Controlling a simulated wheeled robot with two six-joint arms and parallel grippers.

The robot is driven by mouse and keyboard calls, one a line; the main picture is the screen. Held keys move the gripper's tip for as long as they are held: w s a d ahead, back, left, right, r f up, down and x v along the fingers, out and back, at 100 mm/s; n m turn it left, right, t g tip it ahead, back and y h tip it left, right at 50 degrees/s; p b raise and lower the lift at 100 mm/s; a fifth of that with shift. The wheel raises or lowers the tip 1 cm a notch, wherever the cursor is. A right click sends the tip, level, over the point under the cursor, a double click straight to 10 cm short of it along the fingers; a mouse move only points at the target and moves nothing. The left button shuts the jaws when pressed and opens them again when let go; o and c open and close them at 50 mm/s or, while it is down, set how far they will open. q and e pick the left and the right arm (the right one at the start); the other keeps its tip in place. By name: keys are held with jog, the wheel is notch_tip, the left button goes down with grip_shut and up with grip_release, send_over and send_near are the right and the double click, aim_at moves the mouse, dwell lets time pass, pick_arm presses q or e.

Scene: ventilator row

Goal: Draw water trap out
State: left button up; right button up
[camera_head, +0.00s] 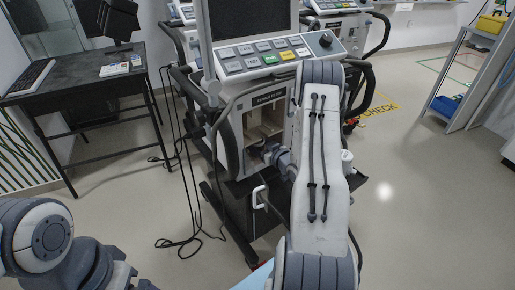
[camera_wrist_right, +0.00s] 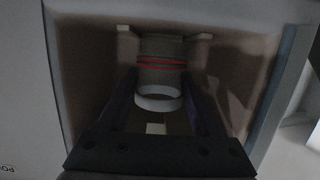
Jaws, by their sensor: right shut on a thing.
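The water trap (camera_wrist_right: 162,76) shows in the right wrist view as a grey cylinder with red rings and a pale rim at its near end. It sits inside the open bay (camera_wrist_right: 90,50) of the ventilator, between two small pale tabs at the back. My right gripper (camera_wrist_right: 160,92) reaches into the bay with a finger on each side of the trap and is shut on it. In the head view, the ventilator bay (camera_head: 262,118) is open below its control panel, and my right arm hides much of its right side. My left gripper is out of the picture; only my left arm shows at bottom left.
The ventilator's button panel (camera_head: 262,58) overhangs the bay. Black cables (camera_head: 190,190) hang at its left and reach the floor. A dark desk (camera_head: 80,85) stands at left, a shelf rack (camera_head: 460,85) at right. Floor at the right is open.

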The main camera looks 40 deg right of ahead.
jog(key=shift+r, duration=0.15)
jog(key=f+v, duration=0.3)
jog(key=v, duration=0.9)
jog(key=shift+s+p, duration=0.3)
jog(key=shift+s, duration=0.4)
dwell(0.5)
